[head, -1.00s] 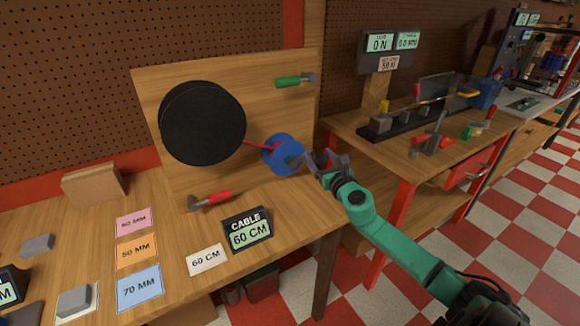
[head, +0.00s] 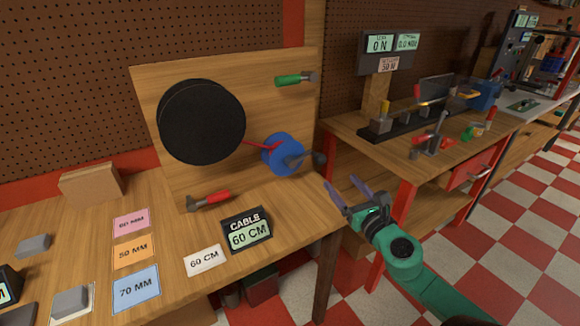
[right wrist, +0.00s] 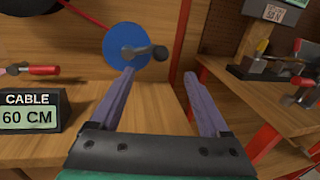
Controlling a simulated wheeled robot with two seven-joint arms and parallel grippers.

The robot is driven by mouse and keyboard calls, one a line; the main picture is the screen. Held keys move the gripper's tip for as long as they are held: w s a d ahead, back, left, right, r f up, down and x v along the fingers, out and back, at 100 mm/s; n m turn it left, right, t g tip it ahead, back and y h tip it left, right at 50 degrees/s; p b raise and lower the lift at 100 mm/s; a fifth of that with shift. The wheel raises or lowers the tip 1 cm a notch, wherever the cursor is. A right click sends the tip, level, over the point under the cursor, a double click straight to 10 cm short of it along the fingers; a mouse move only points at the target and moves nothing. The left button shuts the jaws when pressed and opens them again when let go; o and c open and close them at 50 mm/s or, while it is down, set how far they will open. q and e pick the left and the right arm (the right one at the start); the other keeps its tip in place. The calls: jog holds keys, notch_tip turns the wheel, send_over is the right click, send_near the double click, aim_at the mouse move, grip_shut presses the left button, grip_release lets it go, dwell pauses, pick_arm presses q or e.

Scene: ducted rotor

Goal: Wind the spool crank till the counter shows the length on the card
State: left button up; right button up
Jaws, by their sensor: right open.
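The blue spool (head: 283,154) is mounted on the upright wooden board, with its dark crank handle (head: 318,158) pointing right. It also shows in the right wrist view (right wrist: 122,45). A red cable (head: 258,146) runs to it from the large black reel (head: 202,122). The counter (head: 248,232) labelled CABLE reads 60 CM. The white card (head: 205,261) beside it also reads 60 CM. My right gripper (head: 348,186) is open and empty, below and to the right of the crank, apart from it. My left gripper is not in view.
A red-handled tool (head: 210,200) lies on the bench below the reel, and a green-handled tool (head: 292,80) is on the board. Pink, orange and blue (head: 136,289) cards lie at the left. A second bench (head: 375,140) with a test rig stands at the right.

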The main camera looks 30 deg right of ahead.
jog(key=shift+s, duration=0.2)
jog(key=s+b, duration=0.2)
jog(key=s, duration=0.3)
dwell(0.3)
